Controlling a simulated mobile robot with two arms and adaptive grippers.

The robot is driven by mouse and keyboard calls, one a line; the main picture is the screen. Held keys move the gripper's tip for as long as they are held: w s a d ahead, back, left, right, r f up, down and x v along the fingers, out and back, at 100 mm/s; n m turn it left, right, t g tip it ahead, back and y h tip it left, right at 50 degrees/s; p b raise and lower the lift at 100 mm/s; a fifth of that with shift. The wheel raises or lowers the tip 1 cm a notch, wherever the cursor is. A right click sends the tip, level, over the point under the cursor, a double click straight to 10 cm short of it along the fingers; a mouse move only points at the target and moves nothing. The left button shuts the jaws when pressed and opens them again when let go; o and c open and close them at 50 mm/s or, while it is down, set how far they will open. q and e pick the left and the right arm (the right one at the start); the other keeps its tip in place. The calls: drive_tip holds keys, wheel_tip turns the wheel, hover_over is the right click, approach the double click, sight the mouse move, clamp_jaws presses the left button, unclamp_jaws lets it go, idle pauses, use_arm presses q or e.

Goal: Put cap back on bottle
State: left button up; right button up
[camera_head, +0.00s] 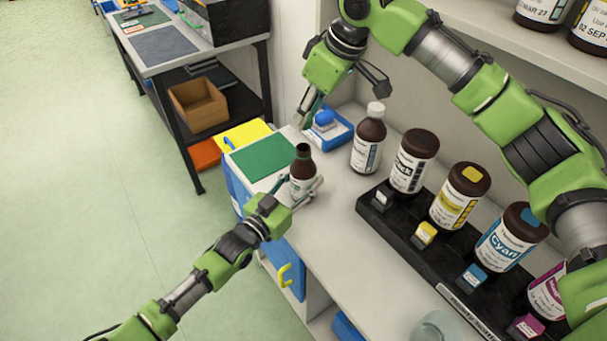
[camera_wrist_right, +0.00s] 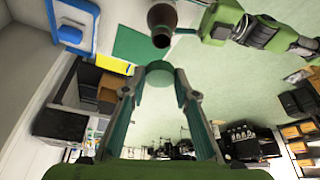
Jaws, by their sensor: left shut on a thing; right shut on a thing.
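In the head view my right gripper (camera_head: 301,118) is behind and above the bottle; the cap is not clear there.
A blue tray (camera_head: 343,139) and a white-capped brown bottle (camera_head: 367,150) stand close behind the held bottle. A black rack (camera_head: 400,236) with several labelled ink bottles runs along the counter to the right. The green mat (camera_head: 262,158) is clear.

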sight(311, 125)
drive_tip(key=shift+f, duration=2.4)
drive_tip(key=shift+f, duration=0.9)
drive_tip(key=shift+f, duration=0.55)
